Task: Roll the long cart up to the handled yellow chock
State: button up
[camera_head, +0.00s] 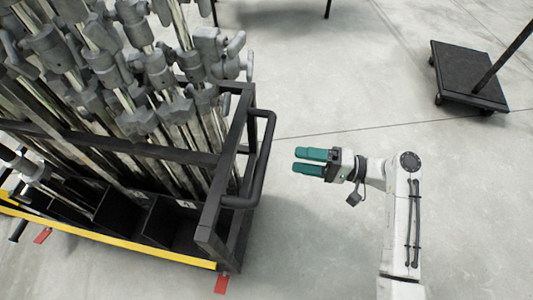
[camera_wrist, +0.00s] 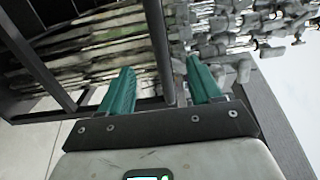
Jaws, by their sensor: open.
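The long cart (camera_head: 225,215) fills the left of the head view. It is a black frame loaded with grey metal stands, with a yellow strip along its lower near side. A dark looped handle (camera_head: 266,150) sticks out from its right end. My gripper (camera_head: 302,161) is open, its green fingers pointing left at the handle with a small gap between. In the wrist view a dark upright bar (camera_wrist: 160,45) appears between the fingers (camera_wrist: 160,76), and cart frame and stands lie beyond. I cannot make out a separate handled yellow chock in either view.
Red tabs (camera_head: 221,284) show at the cart's lower edge. A low black wheeled platform (camera_head: 455,72) with a slanting pole stands at the upper right. Thin dark legs show at the top. The grey floor (camera_head: 330,235) around my arm is clear.

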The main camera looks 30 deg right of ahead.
aim_at(264, 155)
jog(key=x, duration=1)
jog(key=shift+a, duration=0.1)
jog(key=shift+c, duration=0.5)
grip_shut()
